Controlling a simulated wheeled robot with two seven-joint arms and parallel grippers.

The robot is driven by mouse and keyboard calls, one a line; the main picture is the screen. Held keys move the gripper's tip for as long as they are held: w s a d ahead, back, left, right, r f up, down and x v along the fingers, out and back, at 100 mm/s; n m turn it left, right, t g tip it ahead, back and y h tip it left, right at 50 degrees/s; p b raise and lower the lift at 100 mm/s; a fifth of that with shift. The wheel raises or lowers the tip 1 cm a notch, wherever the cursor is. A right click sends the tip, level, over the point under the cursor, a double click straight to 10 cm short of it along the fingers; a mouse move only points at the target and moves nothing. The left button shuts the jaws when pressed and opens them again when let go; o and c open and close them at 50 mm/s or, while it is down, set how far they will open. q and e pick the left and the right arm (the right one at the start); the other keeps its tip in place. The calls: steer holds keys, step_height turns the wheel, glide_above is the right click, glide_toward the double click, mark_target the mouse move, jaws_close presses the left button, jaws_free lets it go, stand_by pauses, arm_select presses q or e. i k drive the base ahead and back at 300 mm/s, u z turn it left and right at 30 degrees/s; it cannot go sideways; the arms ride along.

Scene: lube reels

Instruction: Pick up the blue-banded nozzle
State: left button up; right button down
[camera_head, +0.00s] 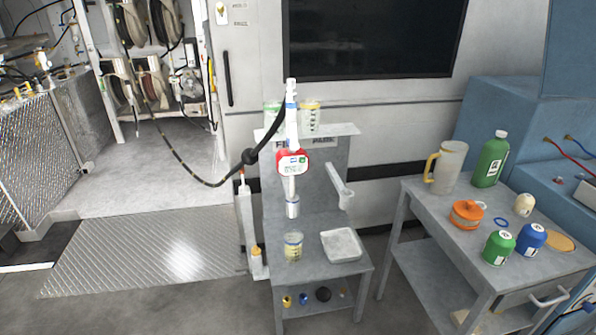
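A tall white nozzle (291,125) with a blue band near its top stands upright at the middle of the grey stand (320,270). Neither of my grippers is in view.
A clear cup (293,247) and a pale tray (341,245) sit on the stand's shelf. A grey side table (419,220) at right holds a jug (446,168), a green bottle (491,160) and several cans. The floor at left is clear beneath the hanging hose.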

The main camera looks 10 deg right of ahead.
mark_target(293, 169)
steer(key=z, duration=0.8)
steer(key=i, duration=1.2)
steer(key=u, duration=0.35)
